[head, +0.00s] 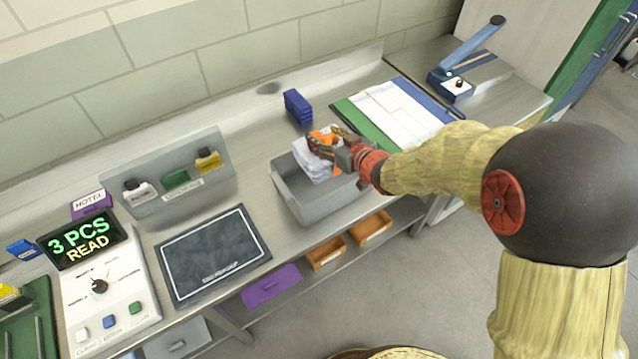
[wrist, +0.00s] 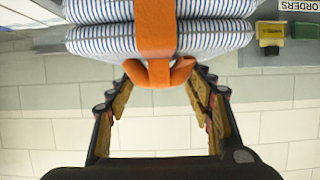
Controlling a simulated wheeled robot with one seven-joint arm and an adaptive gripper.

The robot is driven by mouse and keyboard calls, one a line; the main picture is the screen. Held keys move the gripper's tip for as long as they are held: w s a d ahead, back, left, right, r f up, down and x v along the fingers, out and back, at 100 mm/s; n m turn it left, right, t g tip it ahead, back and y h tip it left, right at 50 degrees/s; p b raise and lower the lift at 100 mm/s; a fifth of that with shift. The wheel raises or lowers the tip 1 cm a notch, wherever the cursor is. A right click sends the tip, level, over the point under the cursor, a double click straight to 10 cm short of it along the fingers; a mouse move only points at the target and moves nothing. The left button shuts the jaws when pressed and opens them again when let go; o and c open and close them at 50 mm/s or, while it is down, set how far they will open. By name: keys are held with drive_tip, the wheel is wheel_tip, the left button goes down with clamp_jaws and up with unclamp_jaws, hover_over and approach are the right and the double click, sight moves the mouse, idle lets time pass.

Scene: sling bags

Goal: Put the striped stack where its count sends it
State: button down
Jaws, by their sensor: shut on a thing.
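The striped stack (head: 312,166) is folded white cloth with blue stripes and an orange band. In the head view it is at the mouth of the grey bin (head: 290,208); I cannot tell whether it rests inside or hangs there. My gripper (head: 325,147) is at the top of the stack. In the wrist view the striped stack (wrist: 95,40) shows two thick folds, and my gripper (wrist: 158,72) is shut at the knot of the orange band (wrist: 155,30). The display (head: 82,244) reads "3 PCS READ".
A dark pad (head: 213,255) lies left of the bin. Behind it is a grey tray (head: 140,207) of small coloured items. A blue block (head: 298,107) stands behind the bin. White sheets (head: 400,112) lie to the right. Orange drawers (head: 327,253) and a purple one (head: 271,286) are below.

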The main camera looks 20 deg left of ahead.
drive_tip(key=shift+w+a+f, duration=0.15)
drive_tip(key=shift+a+f, duration=0.05)
drive_tip(key=shift+f, duration=0.3)
wheel_tip(320, 180, down, 10)
drive_tip(key=shift+r+b, duration=0.2)
drive_tip(key=shift+b, duration=0.85)
drive_tip(key=shift+r, duration=0.1)
drive_tip(key=shift+f+b, duration=0.35)
drive_tip(key=shift+f, duration=0.1)
drive_tip(key=shift+f, duration=0.2)
drive_tip(key=c, duration=0.9)
unclamp_jaws()
